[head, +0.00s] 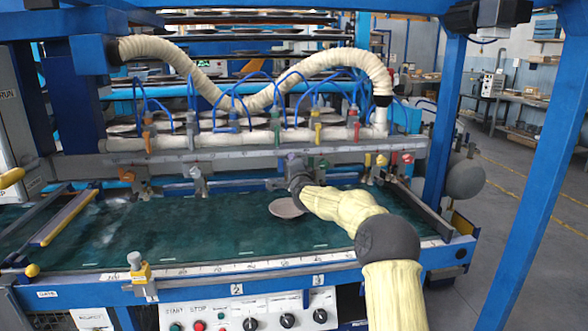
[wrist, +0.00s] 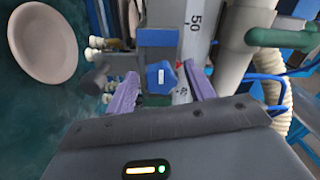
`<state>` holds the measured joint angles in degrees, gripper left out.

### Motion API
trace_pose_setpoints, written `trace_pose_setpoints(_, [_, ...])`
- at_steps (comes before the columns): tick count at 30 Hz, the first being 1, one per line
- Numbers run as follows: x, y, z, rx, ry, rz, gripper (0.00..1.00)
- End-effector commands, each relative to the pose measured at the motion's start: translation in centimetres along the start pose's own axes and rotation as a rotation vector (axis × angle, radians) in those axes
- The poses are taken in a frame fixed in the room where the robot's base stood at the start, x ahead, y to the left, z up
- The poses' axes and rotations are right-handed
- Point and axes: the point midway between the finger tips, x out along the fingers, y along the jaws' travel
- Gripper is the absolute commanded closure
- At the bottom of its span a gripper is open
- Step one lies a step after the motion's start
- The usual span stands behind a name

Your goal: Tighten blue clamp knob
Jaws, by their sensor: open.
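The blue clamp knob (wrist: 160,77), with a small white label, shows in the wrist view in front of a blue clamp block (wrist: 157,40). My gripper (wrist: 161,71) is open, with one purple finger on each side of the knob. Gaps show between the fingers and the knob, and I cannot tell whether either touches. In the head view my gripper (head: 292,161) is at the scaled rail (head: 235,157) at the back of the green bed. My gripper and wrist hide the knob there.
A round pale plate (head: 287,208) lies on the green bed (head: 190,235) beneath my wrist. Other clamps, such as a grey one (head: 197,182) and a yellow one (head: 381,162), sit along the rail. White pipe and blue hoses run above. The bed's left half is mostly clear.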

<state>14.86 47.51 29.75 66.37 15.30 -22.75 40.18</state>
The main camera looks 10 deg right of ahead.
Motion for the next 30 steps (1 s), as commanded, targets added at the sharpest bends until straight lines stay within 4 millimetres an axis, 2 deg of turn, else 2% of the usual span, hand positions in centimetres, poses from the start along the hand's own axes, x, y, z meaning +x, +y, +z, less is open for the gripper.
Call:
trace_pose_setpoints(5, [-0.2,-0.1,0.0,-0.001,0.001,-0.001,0.47])
trace_pose_setpoints(11, [-1.5,-0.1,-0.1,-0.002,0.001,-0.001,0.47])
trace_pose_setpoints(30, [-9.7,0.0,-0.1,-0.003,0.001,-0.001,0.47])
